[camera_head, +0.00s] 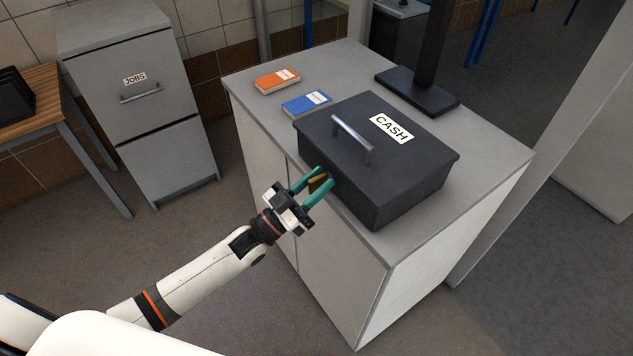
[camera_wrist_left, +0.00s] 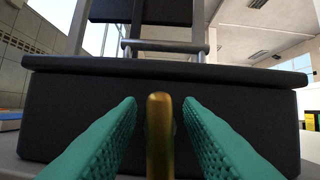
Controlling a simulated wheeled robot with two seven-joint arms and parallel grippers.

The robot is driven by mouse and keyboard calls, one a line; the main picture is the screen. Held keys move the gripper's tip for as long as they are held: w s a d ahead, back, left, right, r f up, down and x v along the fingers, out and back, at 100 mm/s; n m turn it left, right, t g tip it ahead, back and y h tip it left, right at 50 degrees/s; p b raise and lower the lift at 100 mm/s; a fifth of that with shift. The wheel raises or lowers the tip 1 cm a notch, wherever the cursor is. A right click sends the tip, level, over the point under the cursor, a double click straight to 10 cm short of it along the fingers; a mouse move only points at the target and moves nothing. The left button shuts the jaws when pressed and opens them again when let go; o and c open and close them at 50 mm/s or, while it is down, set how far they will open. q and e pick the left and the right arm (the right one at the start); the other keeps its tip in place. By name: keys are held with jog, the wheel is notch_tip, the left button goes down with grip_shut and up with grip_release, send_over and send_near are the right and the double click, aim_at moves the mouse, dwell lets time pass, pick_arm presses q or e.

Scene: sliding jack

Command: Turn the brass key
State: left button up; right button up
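The brass key (camera_head: 318,182) sticks out of the front face of the dark grey cash box (camera_head: 404,189). In the left wrist view the key (camera_wrist_left: 160,135) stands upright and edge-on in the middle, in front of the box front (camera_wrist_left: 70,100). My left gripper (camera_head: 318,184) is open, with its green fingers on either side of the key. In the left wrist view a gap shows between the key and each finger of the gripper (camera_wrist_left: 161,138). My right gripper is in neither view.
The box stands on a grey cabinet (camera_head: 472,205). An orange book (camera_head: 277,81) and a blue book (camera_head: 307,103) lie left of it, and a black stand base (camera_head: 418,92) is behind. A filing cabinet (camera_head: 135,88) stands at the left. The floor before the cabinet is clear.

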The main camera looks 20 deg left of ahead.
pick_arm(q)
jog(key=b+v, duration=0.3)
jog(key=v, duration=0.9)
